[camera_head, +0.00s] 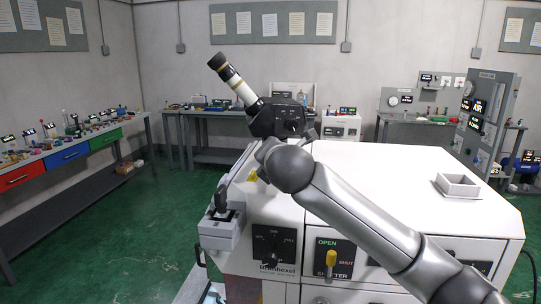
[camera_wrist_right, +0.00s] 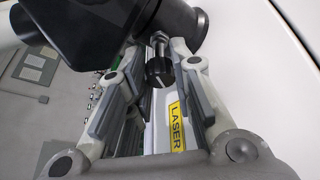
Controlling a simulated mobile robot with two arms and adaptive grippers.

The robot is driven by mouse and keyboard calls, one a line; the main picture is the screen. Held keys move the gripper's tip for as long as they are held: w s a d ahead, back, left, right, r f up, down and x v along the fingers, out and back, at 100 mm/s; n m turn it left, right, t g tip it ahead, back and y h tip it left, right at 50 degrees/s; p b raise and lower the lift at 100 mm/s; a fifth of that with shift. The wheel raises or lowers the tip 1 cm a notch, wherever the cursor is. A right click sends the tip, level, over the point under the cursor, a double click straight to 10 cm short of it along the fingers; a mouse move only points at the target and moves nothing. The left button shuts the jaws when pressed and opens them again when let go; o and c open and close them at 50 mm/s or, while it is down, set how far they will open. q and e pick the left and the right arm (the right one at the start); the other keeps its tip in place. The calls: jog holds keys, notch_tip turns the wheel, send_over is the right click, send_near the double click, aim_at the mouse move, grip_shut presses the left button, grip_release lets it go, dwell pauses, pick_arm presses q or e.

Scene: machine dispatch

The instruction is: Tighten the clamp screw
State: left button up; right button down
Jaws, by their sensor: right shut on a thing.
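The clamp screw (camera_wrist_right: 159,70) has a black ribbed knob on a metal shaft and shows between my right fingers in the right wrist view. My right gripper (camera_wrist_right: 157,66) is shut on this knob. The black microscope body (camera_wrist_right: 115,25) is just beyond the fingertips. In the head view, my right gripper (camera_head: 265,153) is at the base of the black microscope head (camera_head: 279,120), mostly hidden behind my own wrist. The clamp screw is hidden there. A white tube with a black and yellow eyepiece (camera_head: 232,80) leans up to the left. My left gripper is not in view.
The white machine (camera_head: 400,170) fills the centre right, with a small square tray (camera_head: 457,186) on top. A yellow shutter lever (camera_head: 331,259), a black dial (camera_head: 272,246) and a grey joystick box (camera_head: 221,222) are at its front. A yellow LASER label (camera_wrist_right: 176,124) sits below the knob.

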jog(key=c, duration=1.2)
grip_release()
jog(key=shift+c, duration=0.2)
jog(key=shift+s, duration=0.15)
jog(key=v, duration=1.1)
jog(key=shift+s+d, duration=0.1)
jog(key=shift+s, duration=0.3)
